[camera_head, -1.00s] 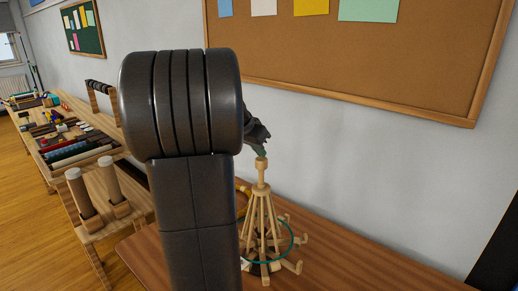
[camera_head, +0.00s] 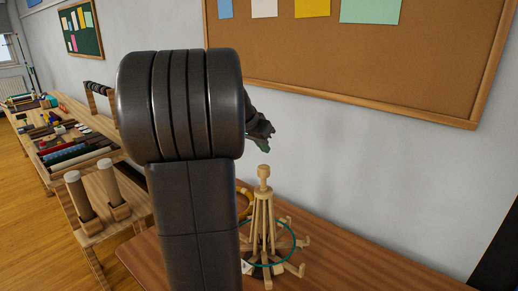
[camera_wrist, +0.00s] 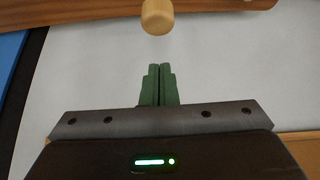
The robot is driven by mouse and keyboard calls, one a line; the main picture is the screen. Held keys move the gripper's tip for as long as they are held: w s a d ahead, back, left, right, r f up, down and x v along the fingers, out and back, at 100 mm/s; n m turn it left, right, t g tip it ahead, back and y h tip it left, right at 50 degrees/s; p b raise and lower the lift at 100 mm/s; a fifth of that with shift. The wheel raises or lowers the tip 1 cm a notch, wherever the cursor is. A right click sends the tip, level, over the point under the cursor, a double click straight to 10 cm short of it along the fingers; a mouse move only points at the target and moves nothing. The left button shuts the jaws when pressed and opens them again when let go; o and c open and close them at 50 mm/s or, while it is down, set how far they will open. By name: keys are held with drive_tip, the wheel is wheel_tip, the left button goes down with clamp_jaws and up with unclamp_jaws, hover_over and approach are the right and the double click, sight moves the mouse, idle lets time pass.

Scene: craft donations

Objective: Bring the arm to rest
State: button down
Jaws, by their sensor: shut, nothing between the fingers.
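My gripper (camera_head: 264,147) shows behind my dark arm in the head view, in the air above and close to the top of a wooden stand. In the wrist view its green fingers (camera_wrist: 159,84) are together with nothing between them. The wooden stand (camera_head: 264,215) has a knob on top, splayed legs and pegs around its foot, and it is upright on the table. A teal ring (camera_head: 294,240) lies around the stand's lower part. The stand's knob also shows in the wrist view (camera_wrist: 157,16), apart from the fingertips. My arm hides part of the table and the stand's left side.
The brown table (camera_head: 350,262) is bare to the right of the stand. A yellow ring (camera_head: 244,204) shows partly behind my arm. A cork board (camera_head: 400,55) hangs on the wall behind. At left are two upright posts (camera_head: 79,198) and tables with trays of craft goods (camera_head: 75,150).

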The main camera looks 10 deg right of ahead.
drive_tip(key=b+v, duration=0.1)
drive_tip(key=v, duration=0.9)
drive_tip(key=shift+w, duration=0.15)
drive_tip(key=p, duration=0.1)
hover_over(262, 168)
drive_tip(key=f, duration=0.7)
drive_tip(key=shift+w+f, duration=0.2)
wheel_tip(262, 168, down, 4)
drive_tip(key=shift+f+b, duration=0.1)
drive_tip(key=shift+b, duration=0.85)
drive_tip(key=shift+s+f, duration=0.15)
drive_tip(key=shift+f, duration=0.35)
